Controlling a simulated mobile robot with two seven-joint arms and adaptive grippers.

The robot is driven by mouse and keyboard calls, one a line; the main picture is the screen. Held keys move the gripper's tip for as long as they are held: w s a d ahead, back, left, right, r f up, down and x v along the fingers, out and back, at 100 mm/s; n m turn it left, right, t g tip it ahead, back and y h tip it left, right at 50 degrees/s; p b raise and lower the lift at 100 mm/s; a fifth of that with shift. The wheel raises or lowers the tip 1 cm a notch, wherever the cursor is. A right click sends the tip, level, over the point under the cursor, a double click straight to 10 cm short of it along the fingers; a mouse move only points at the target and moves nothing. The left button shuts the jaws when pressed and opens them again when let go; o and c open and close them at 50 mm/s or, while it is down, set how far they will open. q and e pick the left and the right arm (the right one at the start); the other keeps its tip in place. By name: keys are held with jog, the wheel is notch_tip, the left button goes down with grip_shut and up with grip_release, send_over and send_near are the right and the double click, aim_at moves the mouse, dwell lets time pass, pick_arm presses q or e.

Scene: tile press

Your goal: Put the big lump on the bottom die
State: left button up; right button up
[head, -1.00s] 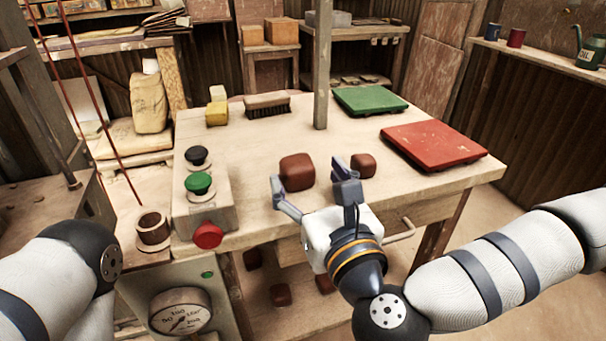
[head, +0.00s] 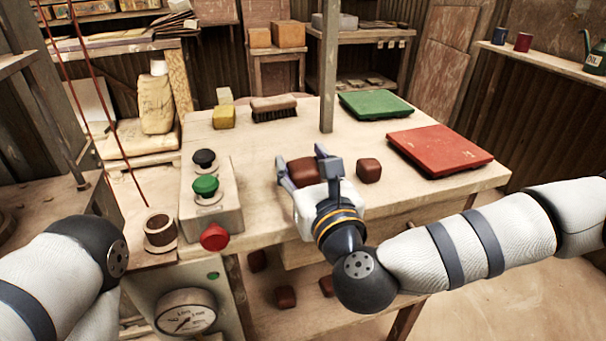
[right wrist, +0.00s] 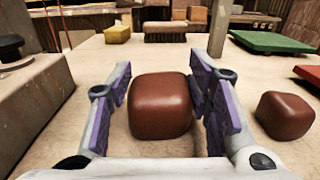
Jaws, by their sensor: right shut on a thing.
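The big lump (head: 305,171), a reddish-brown rounded block, is on the wooden table. It shows whole in the right wrist view (right wrist: 161,106), between the purple-padded fingers. My right gripper (head: 303,165) is shut on it, one finger on each side. A smaller brown lump (head: 368,171) lies to the right, apart from the gripper; it also shows in the right wrist view (right wrist: 285,115). I cannot make out the bottom die in either view. My left gripper is out of view; only part of that arm shows at lower left.
A control box (head: 220,211) with black, green and red buttons stands left of the gripper. A red slab (head: 440,150), a green slab (head: 375,105), a brush (head: 274,107), a yellow block (head: 224,117) and an upright post (head: 328,70) stand farther back. More lumps sit below the table.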

aim_at(303, 184)
jog(key=shift+r, duration=0.45)
jog(key=r, duration=0.3)
jog(key=shift+s+r+p, duration=0.35)
jog(key=s+r+p, duration=0.3)
jog(key=s+r, duration=0.6)
jog(key=s, duration=0.4)
jog(key=d+f+m+h, duration=0.2)
jog(key=d+f+h, duration=0.1)
jog(key=d+f, duration=0.7)
notch_tip(303, 184, down, 3)
jog(key=shift+s+d+r+t, duration=0.15)
jog(key=shift+d+r+t, duration=0.05)
jog(key=shift+d+t, duration=0.1)
jog(key=s+d+f+h, duration=0.1)
jog(key=s+d+f, duration=0.2)
jog(key=s+d+f+m+h, duration=0.1)
jog(key=s+d+f, duration=0.2)
jog(key=d, duration=0.1)
jog(key=shift+s+f, duration=0.25)
jog(key=shift+s, duration=0.15)
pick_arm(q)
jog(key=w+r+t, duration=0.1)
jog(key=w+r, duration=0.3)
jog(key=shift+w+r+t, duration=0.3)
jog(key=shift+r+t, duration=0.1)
pick_arm(e)
jog(key=shift+s+d+f, duration=0.1)
jog(key=shift+s, duration=0.25)
